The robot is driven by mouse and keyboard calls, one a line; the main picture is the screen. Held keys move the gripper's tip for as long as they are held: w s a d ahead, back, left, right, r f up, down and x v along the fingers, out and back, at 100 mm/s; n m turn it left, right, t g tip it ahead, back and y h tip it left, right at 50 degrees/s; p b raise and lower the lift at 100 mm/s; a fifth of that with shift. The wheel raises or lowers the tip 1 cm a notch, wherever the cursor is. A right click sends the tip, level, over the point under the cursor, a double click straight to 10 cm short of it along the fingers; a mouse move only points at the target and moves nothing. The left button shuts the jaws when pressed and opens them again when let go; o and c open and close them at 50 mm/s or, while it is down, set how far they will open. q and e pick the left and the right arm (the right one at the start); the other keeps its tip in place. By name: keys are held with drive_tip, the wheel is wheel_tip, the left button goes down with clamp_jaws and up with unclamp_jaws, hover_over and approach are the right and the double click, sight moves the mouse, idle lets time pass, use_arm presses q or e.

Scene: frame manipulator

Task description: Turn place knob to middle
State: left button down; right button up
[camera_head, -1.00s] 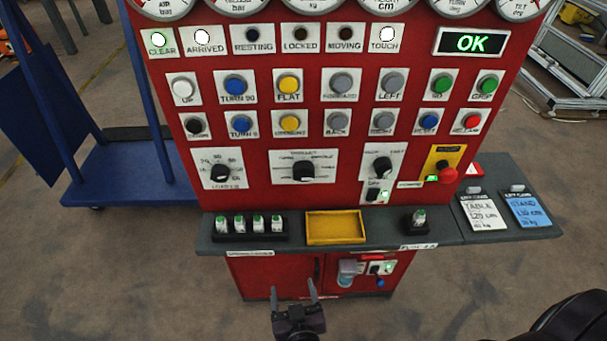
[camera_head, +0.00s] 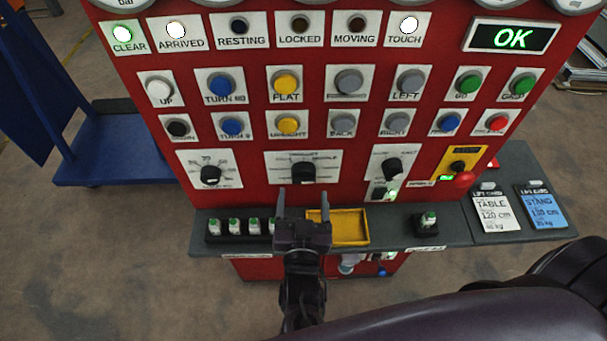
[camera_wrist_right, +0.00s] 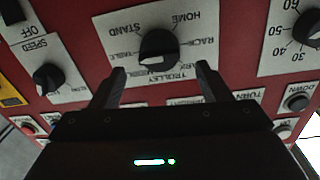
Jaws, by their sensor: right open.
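The place knob (camera_head: 303,172) is a black knob on a white label plate, in the middle of the red panel's dial row. In the right wrist view, the knob (camera_wrist_right: 158,48) appears upside down, with labels such as STAND, HOME and TROLLEY around it. Which label it points at is hard to tell. My right gripper (camera_head: 303,200) is open and empty, just below and in front of the knob. In the wrist view, its fingers (camera_wrist_right: 160,72) are spread to either side of the knob's lower part, with no clear contact. My left gripper is out of view.
Another knob (camera_head: 210,174) is on the left and a speed knob (camera_head: 392,166) is on the right. Rows of push buttons lie above. A grey shelf (camera_head: 390,228) below carries a yellow tray (camera_head: 365,226) and small labelled pieces. A red stop button (camera_head: 464,180) is at right.

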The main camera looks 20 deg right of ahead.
sight(303, 182)
drive_tip(key=p+x, duration=0.1)
drive_tip(key=x, duration=0.3)
drive_tip(key=shift+w+d, duration=0.1)
drive_tip(key=shift+w, duration=0.3)
drive_tip(key=c, duration=0.9)
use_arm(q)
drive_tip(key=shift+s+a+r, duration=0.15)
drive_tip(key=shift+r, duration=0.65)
use_arm(e)
drive_tip(key=shift+w, duration=0.1)
drive_tip(key=shift+c, duration=0.2)
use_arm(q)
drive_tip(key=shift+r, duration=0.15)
